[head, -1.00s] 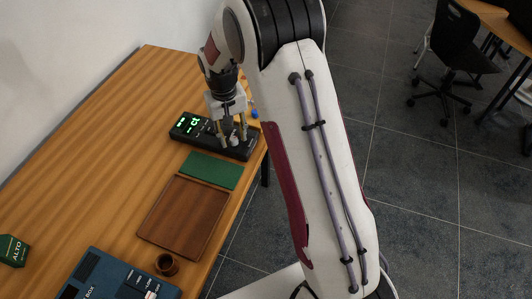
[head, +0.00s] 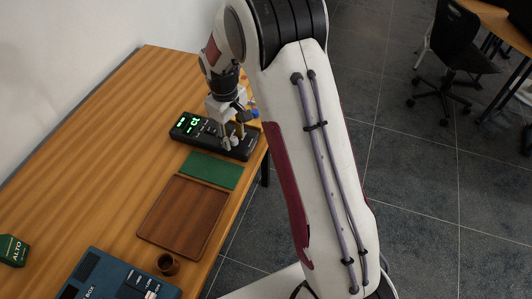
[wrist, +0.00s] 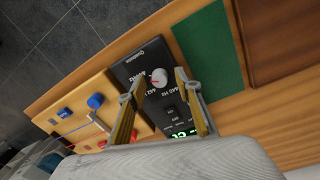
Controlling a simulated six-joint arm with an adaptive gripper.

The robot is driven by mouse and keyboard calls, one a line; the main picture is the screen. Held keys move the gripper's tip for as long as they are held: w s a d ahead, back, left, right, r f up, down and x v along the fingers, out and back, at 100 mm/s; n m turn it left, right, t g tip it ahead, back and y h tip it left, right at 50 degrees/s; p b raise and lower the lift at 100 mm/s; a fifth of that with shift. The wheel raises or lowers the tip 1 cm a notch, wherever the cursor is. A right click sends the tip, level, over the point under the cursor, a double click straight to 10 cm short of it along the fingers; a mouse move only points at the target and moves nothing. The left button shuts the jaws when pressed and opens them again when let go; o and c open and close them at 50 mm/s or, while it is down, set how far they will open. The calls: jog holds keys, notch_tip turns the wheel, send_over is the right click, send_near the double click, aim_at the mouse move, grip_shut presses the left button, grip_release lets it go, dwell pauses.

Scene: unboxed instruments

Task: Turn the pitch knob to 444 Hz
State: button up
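The black tuner (head: 186,131) lies near the table's right edge with its green display lit; it also shows in the wrist view (wrist: 130,70). Its pale round pitch knob (wrist: 159,77) carries a small red mark, and small Hz labels, 440 and 442 among them, stand around it. The mark's exact setting is too small to read. My gripper (wrist: 160,79) is over the tuner, its two fingers apart with the knob between the fingertips in the wrist view. Gaps show on both sides of the knob. In the head view my gripper (head: 232,143) hides the knob.
A green mat (head: 211,170) and a brown wooden tray (head: 183,216) lie in front of the tuner. A small brown cup (head: 167,264), a blue box (head: 95,270) and a green ALTO box (head: 13,250) stand nearer.

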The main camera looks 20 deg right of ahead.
aim_at(233, 140)
jog(key=shift+n, duration=0.5)
notch_tip(233, 140, up, 8)
jog(key=shift+a+f, duration=0.15)
jog(key=shift+f, duration=0.05)
jog(key=shift+s+r, duration=0.1)
jog(key=shift+r, duration=0.05)
jog(key=shift+s+f+m, duration=0.15)
jog(key=shift+f+m, duration=0.05)
jog(key=shift+m, duration=0.2)
jog(key=s+r+m, duration=0.1)
jog(key=s+r, duration=0.3)
jog(key=s, duration=0.3)
jog(key=s+r+m+t, duration=0.1)
jog(key=s+r, duration=0.3)
jog(key=s, duration=0.4)
jog(key=s+r+m+t, duration=0.1)
jog(key=s+r+m, duration=0.2)
jog(key=s, duration=0.5)
jog(key=shift+r, duration=0.5)
jog(key=shift+f, duration=0.1)
dwell(0.4)
